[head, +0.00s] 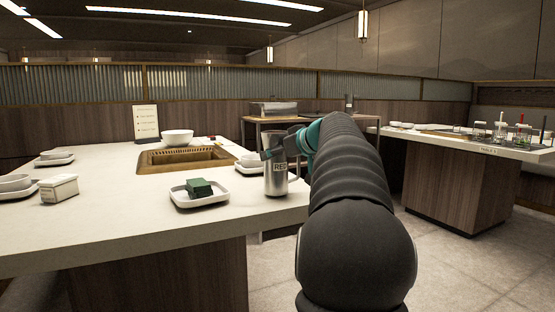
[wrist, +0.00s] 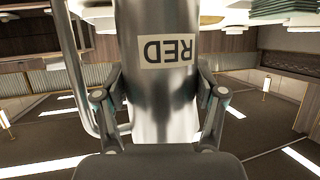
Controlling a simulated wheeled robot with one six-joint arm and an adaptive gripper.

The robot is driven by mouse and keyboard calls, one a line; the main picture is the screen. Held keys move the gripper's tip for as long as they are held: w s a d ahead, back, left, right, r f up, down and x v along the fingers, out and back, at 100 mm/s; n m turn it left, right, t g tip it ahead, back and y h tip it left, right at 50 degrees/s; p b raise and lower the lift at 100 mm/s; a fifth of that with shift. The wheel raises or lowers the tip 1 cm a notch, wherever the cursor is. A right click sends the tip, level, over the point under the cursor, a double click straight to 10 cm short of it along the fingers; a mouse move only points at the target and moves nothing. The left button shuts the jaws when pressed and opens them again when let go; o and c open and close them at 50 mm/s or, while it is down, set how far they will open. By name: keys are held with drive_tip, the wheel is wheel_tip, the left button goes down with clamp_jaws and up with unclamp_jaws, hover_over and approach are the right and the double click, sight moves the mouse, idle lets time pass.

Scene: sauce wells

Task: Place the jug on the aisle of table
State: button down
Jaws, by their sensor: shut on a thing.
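A steel jug (head: 276,178) with a pale label stands upright at the right end of the near table (head: 140,228), close to its corner. I cannot tell whether its base touches the table top. My gripper (head: 274,151) reaches it from behind my dark arm and is shut on the jug's body. In the wrist view the jug (wrist: 165,95) fills the middle, upside down, with the label "RED" between the fingers of my gripper (wrist: 160,88). Its handle shows at the left of that view.
A white tray with green blocks (head: 199,188) sits just left of the jug. A bowl on a plate (head: 250,163) is behind it, and a sunken brown well (head: 170,160) further back. Another table (head: 460,145) with jars stands right, across a floor aisle (head: 455,240).

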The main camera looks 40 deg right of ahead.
drive_tip(key=shift+f, duration=0.15)
drive_tip(key=shift+f, duration=0.2)
drive_tip(key=shift+c, duration=0.6)
unclamp_jaws()
drive_tip(key=shift+r, duration=0.15)
drive_tip(key=v, duration=1.2)
